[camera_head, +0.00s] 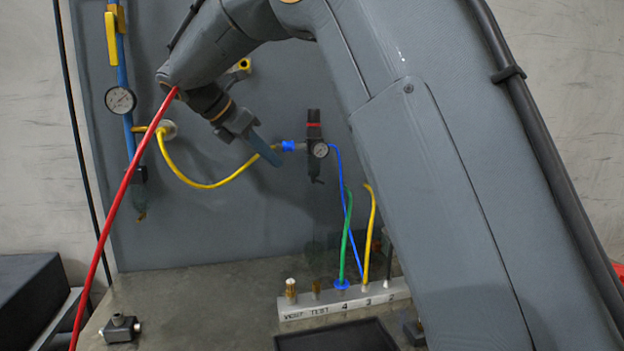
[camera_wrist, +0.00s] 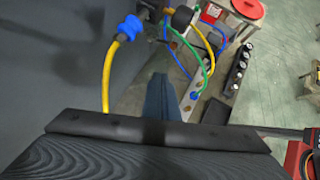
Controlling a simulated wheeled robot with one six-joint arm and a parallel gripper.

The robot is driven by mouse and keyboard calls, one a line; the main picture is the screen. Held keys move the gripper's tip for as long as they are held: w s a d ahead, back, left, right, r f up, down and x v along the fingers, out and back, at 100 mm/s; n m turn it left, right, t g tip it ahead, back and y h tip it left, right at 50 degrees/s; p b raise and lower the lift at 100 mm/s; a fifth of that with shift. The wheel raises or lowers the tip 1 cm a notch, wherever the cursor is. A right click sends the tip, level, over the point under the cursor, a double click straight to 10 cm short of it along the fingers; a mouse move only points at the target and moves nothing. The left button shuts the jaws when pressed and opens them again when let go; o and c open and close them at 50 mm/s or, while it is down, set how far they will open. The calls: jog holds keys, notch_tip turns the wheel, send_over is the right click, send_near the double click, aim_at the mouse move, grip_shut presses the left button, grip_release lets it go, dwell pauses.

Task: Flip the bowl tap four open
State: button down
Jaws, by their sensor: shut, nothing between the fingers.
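My gripper (camera_head: 266,150) is shut and empty, its blue fingers pointing down and right in front of the grey panel. In the wrist view the blue fingers (camera_wrist: 162,97) point toward the manifold strip. The white manifold strip (camera_head: 335,303) lies on the bench, marked VENT, TEST, 4, 3 and 2. At 4 a blue fitting (camera_head: 341,284) has a green hose (camera_head: 347,232). A dark regulator unit (camera_head: 314,133) with a gauge hangs right of my gripper, apart from it in the picture. A bowl (camera_head: 139,178) with a brass-coloured end hangs at left. I cannot tell which part is bowl tap four.
A yellow hose (camera_head: 205,186) curves behind my gripper. A blue pipe (camera_head: 123,70) with a yellow handle (camera_head: 111,40) and a gauge (camera_head: 120,99) runs down the left. A dark tray (camera_head: 338,337) lies in front of the strip. My arm hides the right side.

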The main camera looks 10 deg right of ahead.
jog(key=shift+d, duration=0.35)
jog(key=p, duration=0.3)
send_near(318, 181)
notch_tip(318, 181, down, 5)
jog(key=d, duration=0.3)
jog(key=shift+w+d+f, duration=0.15)
jog(key=shift+w+d, duration=0.2)
jog(key=shift+w, duration=0.05)
